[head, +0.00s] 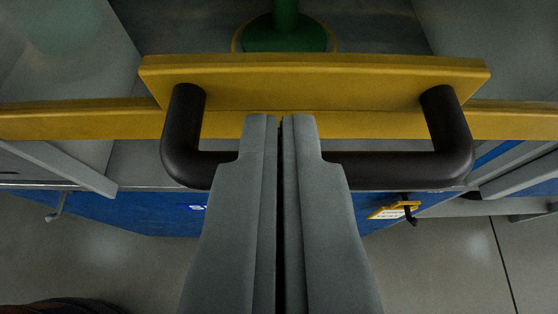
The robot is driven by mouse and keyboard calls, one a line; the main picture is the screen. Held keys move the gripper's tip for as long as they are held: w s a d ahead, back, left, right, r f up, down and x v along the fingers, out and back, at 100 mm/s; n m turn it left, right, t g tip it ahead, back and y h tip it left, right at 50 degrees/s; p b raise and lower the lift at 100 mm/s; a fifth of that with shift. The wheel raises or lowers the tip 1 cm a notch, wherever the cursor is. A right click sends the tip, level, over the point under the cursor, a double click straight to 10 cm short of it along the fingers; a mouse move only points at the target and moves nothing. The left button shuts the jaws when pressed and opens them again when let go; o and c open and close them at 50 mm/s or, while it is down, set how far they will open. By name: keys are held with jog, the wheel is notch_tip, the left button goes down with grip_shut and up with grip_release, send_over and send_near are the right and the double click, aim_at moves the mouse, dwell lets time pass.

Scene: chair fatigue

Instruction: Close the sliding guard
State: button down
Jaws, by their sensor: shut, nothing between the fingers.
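The sliding guard shows as a yellow bar (60,120) across the whole view, with a thicker yellow plate (310,80) in front of its middle. A black U-shaped handle (400,168) is fixed to the plate and sticks out towards me. My gripper (280,118) is shut and empty. Its fingers lie across the handle in the picture, left of the handle's middle, with the tips over the yellow bar. The fingers hide part of the handle's grip. I cannot tell whether they touch it.
Behind the guard stands a green round post (285,28) on a grey surface. A blue panel (130,212) lies below the guard, with a small yellow tag (392,211) and a dark hook by it. Grey floor (450,260) shows at the lower right. A dark object sits at the lower left edge.

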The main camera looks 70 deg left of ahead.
notch_tip(320, 180, down, 14)
jog(key=shift+r, duration=0.15)
jog(key=shift+s, duration=0.1)
dwell(0.3)
